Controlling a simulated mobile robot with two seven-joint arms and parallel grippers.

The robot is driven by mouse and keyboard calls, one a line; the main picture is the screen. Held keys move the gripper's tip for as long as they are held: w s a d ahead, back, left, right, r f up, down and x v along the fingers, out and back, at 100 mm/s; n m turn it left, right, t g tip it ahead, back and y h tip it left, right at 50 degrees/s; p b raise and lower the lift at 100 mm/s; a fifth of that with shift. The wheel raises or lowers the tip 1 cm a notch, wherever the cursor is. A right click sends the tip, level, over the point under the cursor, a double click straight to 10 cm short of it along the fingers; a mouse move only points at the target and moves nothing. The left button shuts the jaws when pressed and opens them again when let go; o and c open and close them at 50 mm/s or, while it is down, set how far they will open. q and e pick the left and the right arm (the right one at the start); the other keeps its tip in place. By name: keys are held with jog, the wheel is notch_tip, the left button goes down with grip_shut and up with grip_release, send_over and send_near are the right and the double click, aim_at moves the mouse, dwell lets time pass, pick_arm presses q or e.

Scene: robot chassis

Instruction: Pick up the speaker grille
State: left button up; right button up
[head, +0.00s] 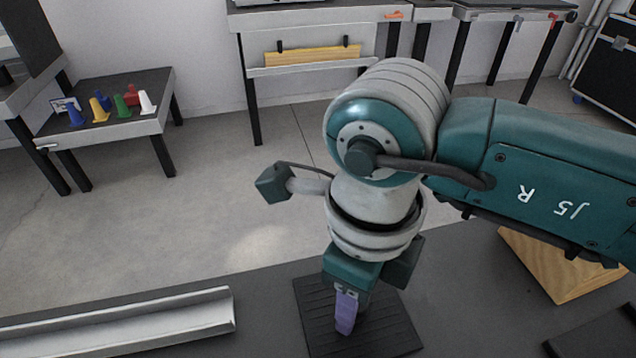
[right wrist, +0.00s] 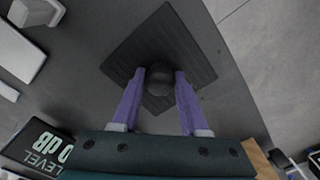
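A dark round domed piece (right wrist: 158,80), which looks like the speaker grille, sits on a black ridged square mat (right wrist: 200,68). My right gripper (right wrist: 159,75) is over the mat, its two purple fingers spread on either side of the round piece. The fingers look open, with small gaps beside it; whether they touch it I cannot tell. In the head view the right gripper (head: 345,328) points down over the mat (head: 388,338), and the round piece is hidden there. My left gripper is not in view.
A pale metal channel (head: 120,322) lies on the dark table, left of the mat. A wooden block (head: 548,265) stands to the right, under my right arm. A side table (head: 150,125) with coloured cones and workbenches stand behind, across the open floor.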

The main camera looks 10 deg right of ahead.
grip_shut()
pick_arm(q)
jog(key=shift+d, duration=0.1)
pick_arm(e)
jog(key=shift+r, duration=0.1)
